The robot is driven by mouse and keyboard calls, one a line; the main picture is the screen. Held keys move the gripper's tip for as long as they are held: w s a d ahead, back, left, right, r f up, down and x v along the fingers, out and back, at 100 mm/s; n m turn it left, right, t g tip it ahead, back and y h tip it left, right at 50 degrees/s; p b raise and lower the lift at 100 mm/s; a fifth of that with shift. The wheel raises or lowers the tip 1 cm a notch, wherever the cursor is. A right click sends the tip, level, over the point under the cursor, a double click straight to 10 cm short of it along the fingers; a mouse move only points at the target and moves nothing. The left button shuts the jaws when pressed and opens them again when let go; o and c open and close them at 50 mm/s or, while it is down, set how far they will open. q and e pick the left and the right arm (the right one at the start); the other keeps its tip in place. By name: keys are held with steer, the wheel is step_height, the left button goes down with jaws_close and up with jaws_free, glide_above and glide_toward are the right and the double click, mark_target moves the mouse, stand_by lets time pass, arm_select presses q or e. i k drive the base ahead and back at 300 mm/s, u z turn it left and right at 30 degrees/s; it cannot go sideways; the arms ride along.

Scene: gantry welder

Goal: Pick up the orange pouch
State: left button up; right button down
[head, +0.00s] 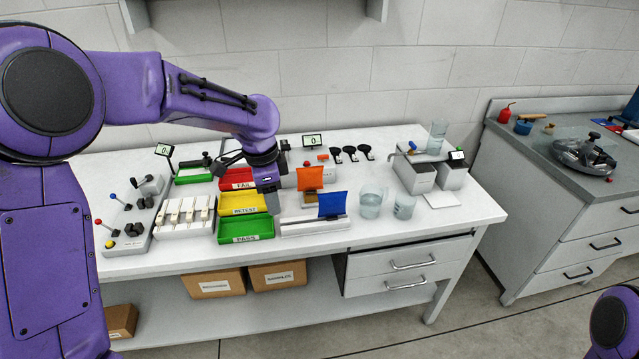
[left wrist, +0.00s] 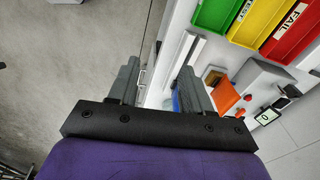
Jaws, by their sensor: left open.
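The orange pouch (head: 310,179) stands upright on the white bench, in front of a grey box-shaped device with a display. In the left wrist view the orange pouch (left wrist: 226,95) shows just right of the right finger. My left gripper (head: 268,205) points down over the bench, left of the pouch and apart from it. The left wrist view shows its two fingers (left wrist: 160,82) spread with nothing held between them. A blue pouch (head: 332,205) stands in front and to the right of the orange one; in the left wrist view it is partly hidden behind the right finger. My right gripper is out of view.
Red, yellow and green trays (head: 245,228) lie left of the pouches. A white rail-like stand (head: 300,226) lies in front. Two clear beakers (head: 371,202) stand to the right. Small black-topped tools (head: 350,153) are behind.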

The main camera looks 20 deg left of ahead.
mark_target(310, 178)
steer(key=u, duration=0.05)
steer(key=i, duration=0.9)
